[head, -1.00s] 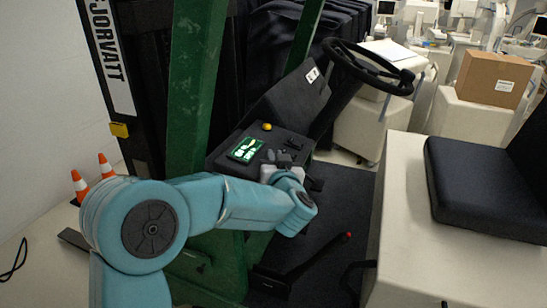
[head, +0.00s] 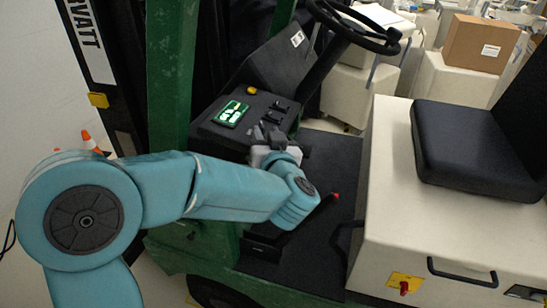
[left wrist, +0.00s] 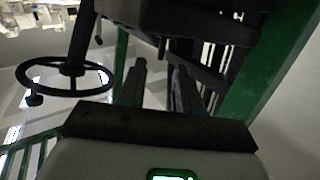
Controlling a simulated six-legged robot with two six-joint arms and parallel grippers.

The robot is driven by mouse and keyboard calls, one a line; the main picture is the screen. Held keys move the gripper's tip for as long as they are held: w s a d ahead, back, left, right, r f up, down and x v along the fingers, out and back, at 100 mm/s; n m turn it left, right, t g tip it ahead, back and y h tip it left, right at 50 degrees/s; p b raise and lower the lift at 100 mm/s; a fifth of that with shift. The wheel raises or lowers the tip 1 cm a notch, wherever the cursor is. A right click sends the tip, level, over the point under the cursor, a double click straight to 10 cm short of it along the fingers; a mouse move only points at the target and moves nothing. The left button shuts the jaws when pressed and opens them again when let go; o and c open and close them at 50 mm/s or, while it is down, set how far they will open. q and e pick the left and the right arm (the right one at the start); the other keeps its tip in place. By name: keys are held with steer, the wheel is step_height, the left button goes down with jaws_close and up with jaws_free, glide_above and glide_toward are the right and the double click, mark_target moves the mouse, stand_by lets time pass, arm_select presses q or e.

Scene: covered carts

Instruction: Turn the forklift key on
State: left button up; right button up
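My left gripper (head: 268,133) is above the near edge of the forklift's black dashboard (head: 215,135) in the head view. In the left wrist view its two dark fingers (left wrist: 159,75) stand apart with nothing visible between them. The dashboard carries a lit green display (head: 232,114), a yellow button (head: 251,91) and small black switches (head: 275,111). I cannot make out a key on the dashboard. A red knob or key (head: 404,287) sits on a yellow plate (head: 398,279) on the seat base's side, far right of the gripper. My right gripper is not in view.
The black steering wheel (head: 352,24) stands beyond the dashboard. A green post (head: 172,75) rises left of it. A red-tipped lever (head: 323,206) is right of my wrist. The seat (head: 470,145) is on the white base (head: 385,165). The dark floor between is mostly clear.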

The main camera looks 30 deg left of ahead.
arm_select(q)
steer(key=v, duration=0.8)
steer(key=shift+s+d+b, duration=0.15)
steer(key=shift+s+b, duration=0.1)
steer(key=shift+b, duration=0.2)
steer(key=w+d+f+m+g+h, duration=0.1)
steer(key=w+d+f+m+h, duration=0.25)
steer(key=f, duration=1.15)
steer(key=d+f+m+g+h, duration=0.15)
steer(key=d+f+h, duration=0.4)
steer(key=f, duration=0.85)
steer(key=s+d+f+g+h, duration=0.2)
steer(key=s+f+g+h, duration=0.1)
steer(key=s+f, duration=0.6)
steer(key=s+d+f+g+h, duration=0.2)
steer(key=s+f+g+h, duration=0.2)
steer(key=s+f, duration=0.5)
steer(key=s+g, duration=0.2)
steer(key=s, duration=0.2)
steer(key=shift+d, duration=0.2)
